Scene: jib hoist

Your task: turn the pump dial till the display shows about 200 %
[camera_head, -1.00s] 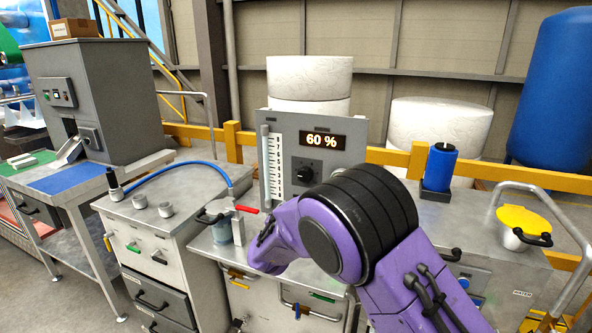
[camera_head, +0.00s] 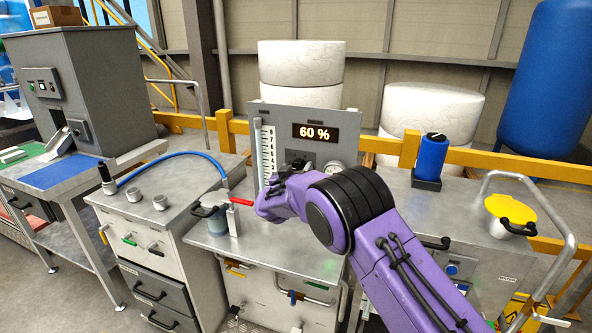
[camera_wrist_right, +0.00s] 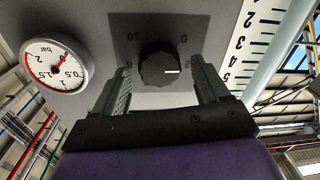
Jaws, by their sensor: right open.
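The pump panel (camera_head: 350,115) stands upright on the metal cabinet, and its display (camera_head: 315,133) reads 60 %. The black pump dial (camera_wrist_right: 158,70) shows in the right wrist view, with a white pointer mark on its right side and scale numbers around it. My right gripper (camera_wrist_right: 160,88) is open, with one finger on each side of the dial and a visible gap to it. In the head view the right gripper (camera_head: 292,180) is in front of the panel and partly hides the dial. My left gripper is not in view.
A pressure gauge (camera_wrist_right: 57,67) sits beside the dial on the panel. A scaled level tube (camera_head: 264,155) is at the panel's left. A red-handled valve (camera_head: 238,201) and a cup (camera_head: 213,213) stand close to the arm at left.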

